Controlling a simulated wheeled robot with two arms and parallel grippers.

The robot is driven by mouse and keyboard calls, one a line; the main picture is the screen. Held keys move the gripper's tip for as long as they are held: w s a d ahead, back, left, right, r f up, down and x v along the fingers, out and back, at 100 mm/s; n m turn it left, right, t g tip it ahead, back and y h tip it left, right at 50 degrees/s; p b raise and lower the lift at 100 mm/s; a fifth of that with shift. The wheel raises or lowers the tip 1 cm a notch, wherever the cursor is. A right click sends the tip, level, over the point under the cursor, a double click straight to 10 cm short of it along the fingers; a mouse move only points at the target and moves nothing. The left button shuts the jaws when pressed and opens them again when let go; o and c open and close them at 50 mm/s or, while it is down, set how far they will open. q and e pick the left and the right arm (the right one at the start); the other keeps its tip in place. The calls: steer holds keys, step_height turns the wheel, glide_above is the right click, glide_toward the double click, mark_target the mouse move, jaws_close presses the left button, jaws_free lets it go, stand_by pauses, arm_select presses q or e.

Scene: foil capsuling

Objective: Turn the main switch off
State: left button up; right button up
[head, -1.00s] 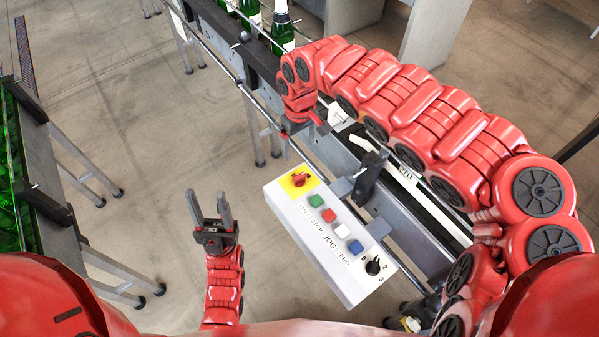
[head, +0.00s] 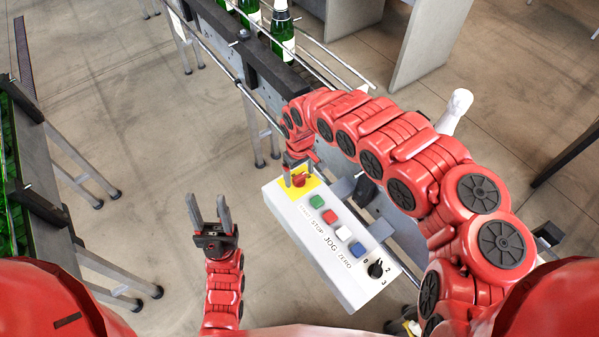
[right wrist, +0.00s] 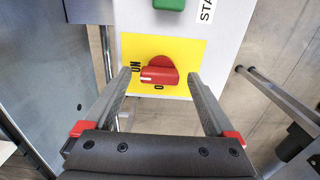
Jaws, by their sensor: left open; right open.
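The main switch is a red rotary knob (right wrist: 159,73) on a yellow plate (right wrist: 193,52) at the far end of the white control box (head: 318,237). In the right wrist view its handle lies crosswise, with "ON" printed to its left and "O" below it. My right gripper (right wrist: 160,84) is open, with one finger on each side of the knob; I cannot tell whether they touch it. In the head view the right gripper (head: 298,178) is over the yellow plate and partly covers it. My left gripper (head: 209,207) is open and empty, left of the box.
The box also carries a green button (head: 317,201), a red button (head: 330,216), a white button (head: 343,233), a blue button (head: 356,249) and a black selector (head: 375,268). A conveyor with green bottles (head: 283,35) runs behind. Open floor lies left of the box.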

steer(key=c, duration=1.4)
